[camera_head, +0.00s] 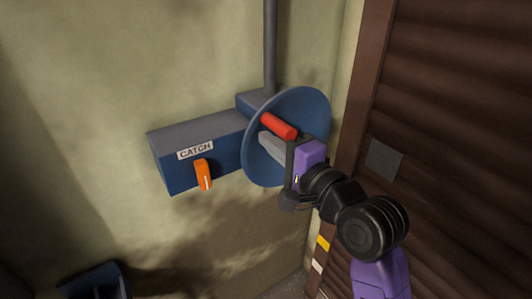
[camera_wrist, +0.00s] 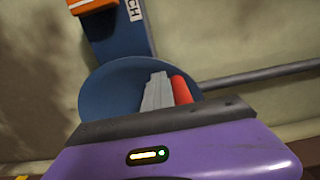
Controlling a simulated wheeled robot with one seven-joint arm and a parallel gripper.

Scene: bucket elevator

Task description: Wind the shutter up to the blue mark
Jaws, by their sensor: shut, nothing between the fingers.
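A blue winding wheel (camera_head: 310,107) with a red handle (camera_head: 278,126) is mounted on the wall. My gripper (camera_head: 268,141) is in front of the wheel, its grey fingers shut and empty, close beside the handle. In the wrist view the fingers (camera_wrist: 155,90) lie just left of the red handle (camera_wrist: 181,91), over the blue wheel (camera_wrist: 105,92); I cannot tell if they touch. The brown slatted shutter (camera_head: 462,130) fills the right of the head view. No blue mark is seen in either view.
A blue box (camera_head: 228,150) labelled CATCH carries an orange lever (camera_head: 203,174), left of the wheel. A grey pipe (camera_head: 270,45) rises above it. Yellow (camera_head: 323,243) and white (camera_head: 317,266) marks show low beside the shutter. A dark blue bin (camera_head: 97,282) is at lower left.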

